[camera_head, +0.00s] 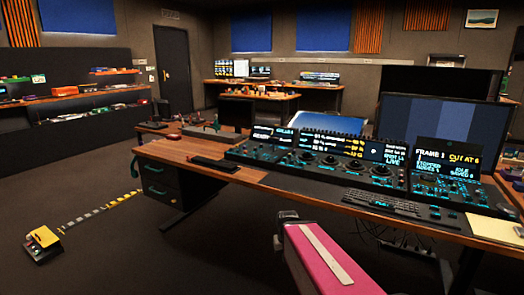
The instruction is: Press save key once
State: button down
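A black trackball control panel (318,165) with teal-lit keys, knobs and several small screens lies along the wooden desk. Its right-hand section (450,188) has teal-marked keys below a screen (446,157). That screen seems to read "FRAME 1", "CUT AT 6", "STOPPED", "NUDGES 1", "IDLE" and "SAVED 0". The key labels are too small to read, so I cannot tell which one is the save key. A pink and dark part of my arm rises at bottom centre, in front of the desk and apart from the panel. I cannot make out my gripper's fingers.
A keyboard (381,203) lies in front of the panel on the desk (190,150). A large monitor (441,126) stands behind it. A pale paper pad (495,229) lies at the right edge. A yellow-topped device (42,241) is on the open floor at left.

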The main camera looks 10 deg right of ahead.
aim_at(434, 215)
jog(key=z, duration=1.45)
